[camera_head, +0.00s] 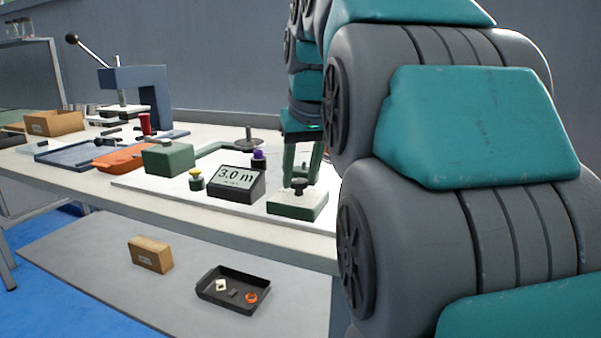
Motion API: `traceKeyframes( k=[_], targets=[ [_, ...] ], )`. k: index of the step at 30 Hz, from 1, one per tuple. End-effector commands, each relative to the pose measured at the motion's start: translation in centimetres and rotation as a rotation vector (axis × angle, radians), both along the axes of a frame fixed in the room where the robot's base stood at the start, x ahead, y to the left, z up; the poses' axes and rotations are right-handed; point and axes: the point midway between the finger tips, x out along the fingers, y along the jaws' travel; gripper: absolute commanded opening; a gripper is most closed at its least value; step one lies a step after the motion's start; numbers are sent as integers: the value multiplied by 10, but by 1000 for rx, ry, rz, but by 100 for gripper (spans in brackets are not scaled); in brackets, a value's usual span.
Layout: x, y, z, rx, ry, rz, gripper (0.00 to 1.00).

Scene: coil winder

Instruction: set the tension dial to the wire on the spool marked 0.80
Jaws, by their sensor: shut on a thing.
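The winder shows a green housing (168,159) and a dark display (236,182) reading "3.0 m". To its right is a green block (298,207) with a pale top and a dark knob (299,185), which looks like the tension dial. My gripper (300,178) points down at this knob, with its fingers at the knob's sides, shut on it. The dial's scale and pointer cannot be read. No spool marked 0.80 can be made out. My arm fills the right side and hides what lies behind it.
An orange tray (119,157), a blue tray (74,154) and a lever press (135,92) are further left. A black tray (232,304) and a cardboard box (150,255) sit below.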

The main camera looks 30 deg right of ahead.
Motion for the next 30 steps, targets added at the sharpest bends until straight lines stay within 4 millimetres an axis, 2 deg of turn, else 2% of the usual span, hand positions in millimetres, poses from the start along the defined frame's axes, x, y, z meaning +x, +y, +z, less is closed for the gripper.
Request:
traceKeyframes(
  k=[1,6,8,20,30],
  targets=[
    [0,0,0,0,0,0,23],
    [0,0,0,0,1,0,4],
    [0,0,0,0,1,0,0],
    [0,0,1,-1,1,-35,0],
    [0,2,1,-2,6,-254,0]
  ],
)
